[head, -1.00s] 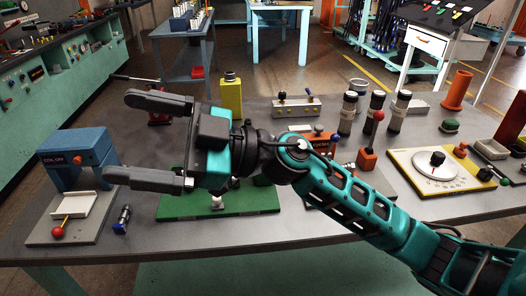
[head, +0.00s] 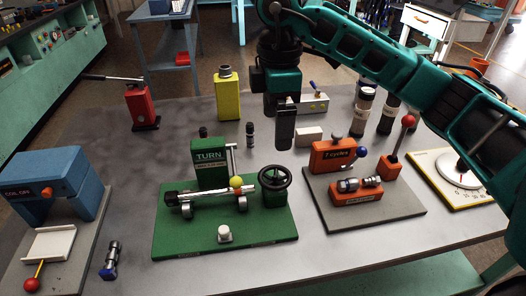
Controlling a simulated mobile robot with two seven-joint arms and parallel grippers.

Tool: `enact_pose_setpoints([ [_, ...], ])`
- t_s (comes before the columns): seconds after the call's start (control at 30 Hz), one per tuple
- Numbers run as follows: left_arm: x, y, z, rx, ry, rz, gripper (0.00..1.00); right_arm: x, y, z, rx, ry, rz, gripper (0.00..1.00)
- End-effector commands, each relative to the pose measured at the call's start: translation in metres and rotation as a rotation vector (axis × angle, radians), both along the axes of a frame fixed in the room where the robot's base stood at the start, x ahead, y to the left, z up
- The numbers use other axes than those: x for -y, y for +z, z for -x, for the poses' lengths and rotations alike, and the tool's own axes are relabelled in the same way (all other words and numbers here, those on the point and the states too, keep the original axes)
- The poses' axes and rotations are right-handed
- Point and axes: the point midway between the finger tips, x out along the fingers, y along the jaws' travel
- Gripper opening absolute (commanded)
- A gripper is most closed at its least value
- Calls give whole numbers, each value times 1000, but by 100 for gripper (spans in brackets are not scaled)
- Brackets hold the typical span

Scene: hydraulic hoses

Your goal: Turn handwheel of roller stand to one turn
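The roller stand has a green base plate (head: 190,237) and a green block labelled TURN (head: 208,165). Its black handwheel (head: 273,183) stands at the right end of the rollers. A hose piece (head: 205,191) lies across the rollers, with a yellow ball (head: 236,183) on a lever beside it. My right gripper (head: 284,140) points down above and behind the handwheel, apart from it in the picture. I see its fingers edge-on, so their opening is hidden; nothing shows held in it. My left gripper is not in view.
An orange cycles unit (head: 338,155) stands right of the handwheel on a grey plate (head: 400,203). A blue press (head: 52,183) is at the left. A yellow bottle (head: 229,97) and a red hand pump (head: 141,107) stand behind. Small fittings stand near the TURN block.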

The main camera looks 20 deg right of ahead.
Motion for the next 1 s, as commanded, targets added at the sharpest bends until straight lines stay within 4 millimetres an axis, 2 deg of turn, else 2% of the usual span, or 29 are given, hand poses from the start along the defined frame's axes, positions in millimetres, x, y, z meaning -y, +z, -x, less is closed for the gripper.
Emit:
enact_pose_setpoints([
  [0.17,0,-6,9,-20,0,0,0,2,-12,0,-4,-6,6,100],
  [0.5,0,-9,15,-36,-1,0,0,1,-79,1,-6,-3,5,100],
  [0.7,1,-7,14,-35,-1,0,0,1,-112,1,-4,-3,4,100],
  [0.83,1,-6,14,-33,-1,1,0,1,-124,1,-3,-3,3,100],
  [1.0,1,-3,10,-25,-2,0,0,1,-129,1,-1,-2,3,100],
])
